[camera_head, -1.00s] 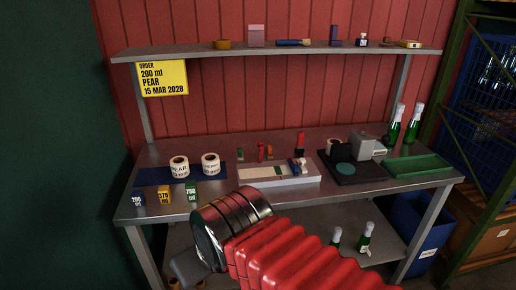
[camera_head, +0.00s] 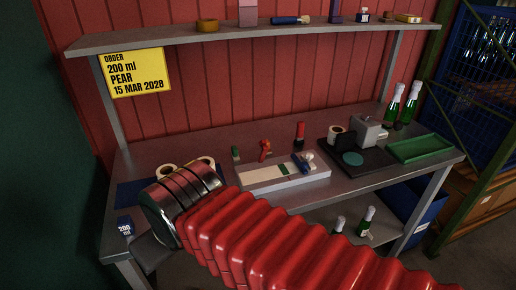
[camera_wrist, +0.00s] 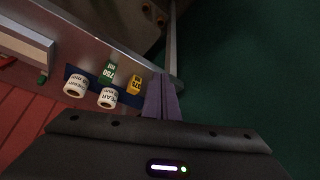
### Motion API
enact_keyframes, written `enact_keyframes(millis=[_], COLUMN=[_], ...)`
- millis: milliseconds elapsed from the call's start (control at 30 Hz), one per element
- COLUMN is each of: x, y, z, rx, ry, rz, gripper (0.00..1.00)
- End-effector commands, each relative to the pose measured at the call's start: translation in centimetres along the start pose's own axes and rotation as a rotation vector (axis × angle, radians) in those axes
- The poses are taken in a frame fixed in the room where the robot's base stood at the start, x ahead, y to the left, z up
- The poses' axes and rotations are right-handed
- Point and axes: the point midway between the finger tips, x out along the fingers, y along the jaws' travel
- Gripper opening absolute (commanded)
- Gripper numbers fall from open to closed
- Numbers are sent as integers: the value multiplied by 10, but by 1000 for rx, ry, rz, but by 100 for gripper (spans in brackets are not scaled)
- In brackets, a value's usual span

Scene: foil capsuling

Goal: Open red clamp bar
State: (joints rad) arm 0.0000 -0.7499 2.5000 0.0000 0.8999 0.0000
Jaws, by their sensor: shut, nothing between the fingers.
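In the head view a red upright piece (camera_head: 265,150) stands just behind the white fixture (camera_head: 285,178). A second red piece with a dark base (camera_head: 300,134) stands farther back. I cannot tell which of them is the clamp bar. In the wrist view the fixture (camera_wrist: 24,42) is at the upper left, with a red part (camera_wrist: 7,62) at the left edge. My gripper (camera_wrist: 161,78) has its purple fingers together and empty, apart from the fixture. My red-sleeved arm fills the front of the head view and hides the fingers.
Two label rolls (camera_wrist: 75,85) (camera_wrist: 107,98) and green and yellow blocks (camera_wrist: 108,73) (camera_wrist: 136,85) lie near my fingers in the wrist view. A black stand (camera_head: 350,160), green tray (camera_head: 420,148) and bottles (camera_head: 408,105) are at right. A shelf (camera_head: 240,36) runs overhead.

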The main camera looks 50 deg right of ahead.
Motion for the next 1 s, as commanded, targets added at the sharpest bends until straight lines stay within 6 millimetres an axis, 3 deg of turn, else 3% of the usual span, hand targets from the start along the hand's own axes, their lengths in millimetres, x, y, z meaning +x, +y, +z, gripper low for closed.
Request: enact_keyframes(millis=[467, 633, 767, 1000], x=[0, 0, 2, 5], y=[0, 4, 10, 57], z=[0, -10, -33, -97], rx=[2, 87, 283, 856], ry=[0, 13, 43, 150], rz=[0, -5, -16, -59], gripper=[0, 0, 0, 0])
